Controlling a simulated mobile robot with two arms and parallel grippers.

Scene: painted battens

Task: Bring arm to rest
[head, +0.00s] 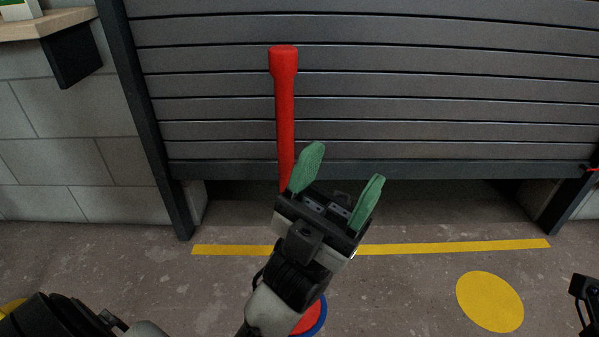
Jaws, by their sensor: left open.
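My left gripper (343,168) is in the middle of the head view, with its two green fingers spread apart and pointing up. Nothing shows between the fingers. A red batten (284,110) with a thicker top end stands upright in the picture, just left of the gripper. Its lower part is hidden behind the gripper and wrist. A red piece with a blue rim (321,318) shows partly behind my forearm at the bottom; I cannot tell whether it joins the batten. My right gripper's fingers are not in view.
A grey slatted shutter (440,90) fills the back, with a dark gap under its lower edge. A yellow line (450,246) and a yellow disc (490,301) mark the floor. A wooden shelf (45,24) juts out at top left. The floor at right looks clear.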

